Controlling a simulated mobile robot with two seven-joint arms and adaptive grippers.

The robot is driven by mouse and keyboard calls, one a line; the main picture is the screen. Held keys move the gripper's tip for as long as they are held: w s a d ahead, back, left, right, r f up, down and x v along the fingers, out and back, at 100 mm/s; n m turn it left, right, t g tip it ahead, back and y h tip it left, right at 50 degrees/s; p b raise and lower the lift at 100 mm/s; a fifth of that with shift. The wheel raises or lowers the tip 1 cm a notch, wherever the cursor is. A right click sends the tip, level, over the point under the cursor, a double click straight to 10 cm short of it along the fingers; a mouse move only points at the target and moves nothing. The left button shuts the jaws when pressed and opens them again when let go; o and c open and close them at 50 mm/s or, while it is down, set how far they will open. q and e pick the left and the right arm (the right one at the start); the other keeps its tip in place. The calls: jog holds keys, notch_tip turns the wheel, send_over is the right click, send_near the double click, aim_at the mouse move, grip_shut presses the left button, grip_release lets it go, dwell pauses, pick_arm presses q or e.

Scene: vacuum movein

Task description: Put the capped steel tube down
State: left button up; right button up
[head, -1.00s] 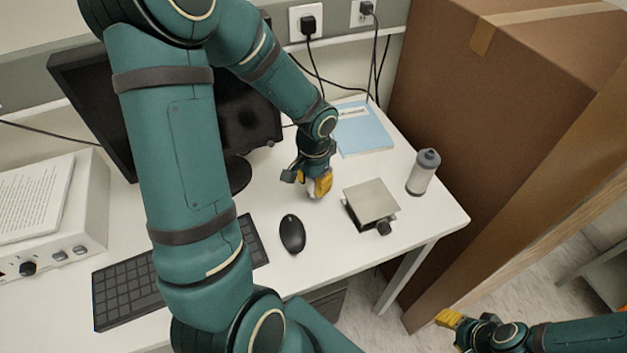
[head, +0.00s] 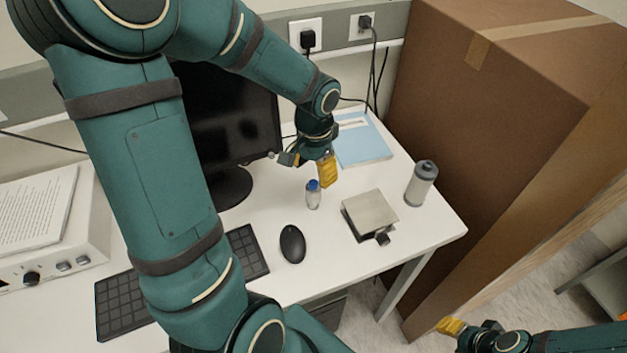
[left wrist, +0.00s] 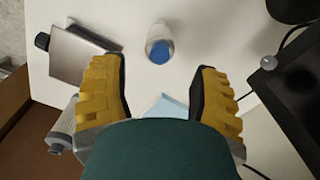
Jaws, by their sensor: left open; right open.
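The capped tube (head: 313,195), pale and shiny with a blue cap, stands upright on the white desk between the mouse and the monitor. It also shows in the left wrist view (left wrist: 157,43), blue cap towards the camera. My left gripper (head: 306,170) is open, just above and behind the tube. In the left wrist view the tube lies beyond the spread yellow fingers, clear of both. My right gripper (head: 452,326) is open and empty, low at the right, away from the desk; its far finger is hard to see.
A small steel-topped stand (head: 370,214) and a grey capped cylinder (head: 422,184) stand right of the tube. A black mouse (head: 292,244), keyboard (head: 127,304), monitor (head: 235,130) and blue folder (head: 361,141) surround it. A tall cardboard box (head: 470,130) rises beside the desk's right edge.

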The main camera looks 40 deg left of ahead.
pick_arm(q)
jog(key=shift+r, duration=1.9)
